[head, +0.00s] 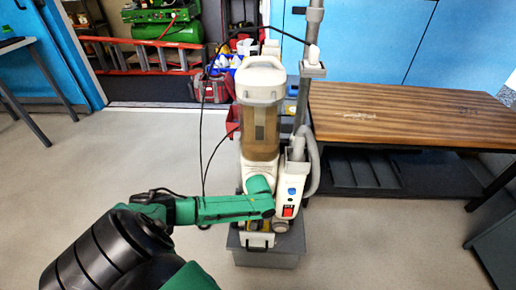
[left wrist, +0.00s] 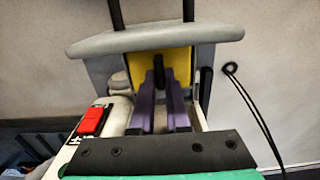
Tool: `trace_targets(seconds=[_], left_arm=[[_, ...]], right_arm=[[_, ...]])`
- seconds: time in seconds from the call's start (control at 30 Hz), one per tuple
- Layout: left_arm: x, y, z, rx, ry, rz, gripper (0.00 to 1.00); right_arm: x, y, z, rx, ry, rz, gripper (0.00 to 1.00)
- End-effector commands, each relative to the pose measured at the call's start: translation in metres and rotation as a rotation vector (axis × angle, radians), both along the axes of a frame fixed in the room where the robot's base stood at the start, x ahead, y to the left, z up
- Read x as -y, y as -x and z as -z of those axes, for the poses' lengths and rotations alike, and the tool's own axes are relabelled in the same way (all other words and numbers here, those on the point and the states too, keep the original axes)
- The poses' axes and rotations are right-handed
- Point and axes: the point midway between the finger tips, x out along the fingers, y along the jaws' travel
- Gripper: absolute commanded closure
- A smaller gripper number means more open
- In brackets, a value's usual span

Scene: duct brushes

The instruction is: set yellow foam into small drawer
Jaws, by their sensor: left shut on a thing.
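The yellow foam (left wrist: 173,64) shows in the left wrist view as a flat yellow piece at the purple fingers of my left gripper (left wrist: 172,78), which are shut on it. It sits at a grey drawer (left wrist: 220,33) on the front of the machine, just behind the drawer's front. I cannot tell whether it rests on the drawer floor. In the head view, my left gripper is at the machine's base, its fingers mostly hidden by the green wrist. The drawer's dark handle (head: 257,247) shows below them. My right gripper is not in view.
The machine has a clear brown canister (head: 260,130) and a red switch (head: 288,211); the switch also shows in the left wrist view (left wrist: 92,120). A hose stands right of the canister. A wooden bench (head: 400,112) is to the right. Open floor (head: 385,235) lies in front of it.

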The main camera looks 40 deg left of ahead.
Motion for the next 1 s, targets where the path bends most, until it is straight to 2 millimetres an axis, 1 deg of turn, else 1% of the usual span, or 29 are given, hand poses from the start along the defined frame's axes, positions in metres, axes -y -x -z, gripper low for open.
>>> trace_targets(seconds=[0.03, 0.07, 0.1, 0.13, 0.43, 0.53, 0.57, 0.6, 0.67, 0.8, 0.9, 1.0], left_arm=[[0.0, 0.0, 0.0, 0.0, 0.0, 0.0, 1.0], [0.0, 0.0, 0.0, 0.0, 0.0, 0.0, 0.79], [0.0, 0.0, 0.0, 0.0, 0.0, 0.0, 0.63], [0.0, 0.0, 0.0, 0.0, 0.0, 0.0, 0.52], [0.0, 0.0, -0.001, 0.0, 0.0, 0.0, 0.51], [-0.001, 0.0, -0.01, 0.001, -0.001, -0.001, 0.51], [-0.001, 0.0, -0.015, 0.0, -0.001, 0.0, 0.51], [-0.001, 0.0, -0.023, 0.001, -0.001, 0.001, 0.51], [-0.001, 0.0, -0.04, 0.002, -0.001, 0.001, 0.51], [-0.001, 0.0, -0.083, 0.003, -0.001, 0.001, 0.51], [-0.001, -0.001, -0.111, 0.002, -0.002, 0.002, 0.51], [-0.001, 0.0, -0.132, 0.001, -0.001, 0.001, 0.51]], right_arm=[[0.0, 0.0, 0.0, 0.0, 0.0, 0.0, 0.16], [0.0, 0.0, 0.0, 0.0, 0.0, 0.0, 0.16], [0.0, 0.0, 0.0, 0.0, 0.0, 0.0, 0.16], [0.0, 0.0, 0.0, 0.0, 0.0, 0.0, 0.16], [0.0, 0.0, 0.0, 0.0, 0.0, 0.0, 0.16], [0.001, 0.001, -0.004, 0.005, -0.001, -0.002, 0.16], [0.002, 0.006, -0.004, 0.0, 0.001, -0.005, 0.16], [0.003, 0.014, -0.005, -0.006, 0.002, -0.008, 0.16], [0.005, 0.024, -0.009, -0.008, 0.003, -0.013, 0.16], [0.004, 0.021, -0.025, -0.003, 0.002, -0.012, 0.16], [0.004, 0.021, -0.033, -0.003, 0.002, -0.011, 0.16], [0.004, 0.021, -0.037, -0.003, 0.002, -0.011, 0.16]])
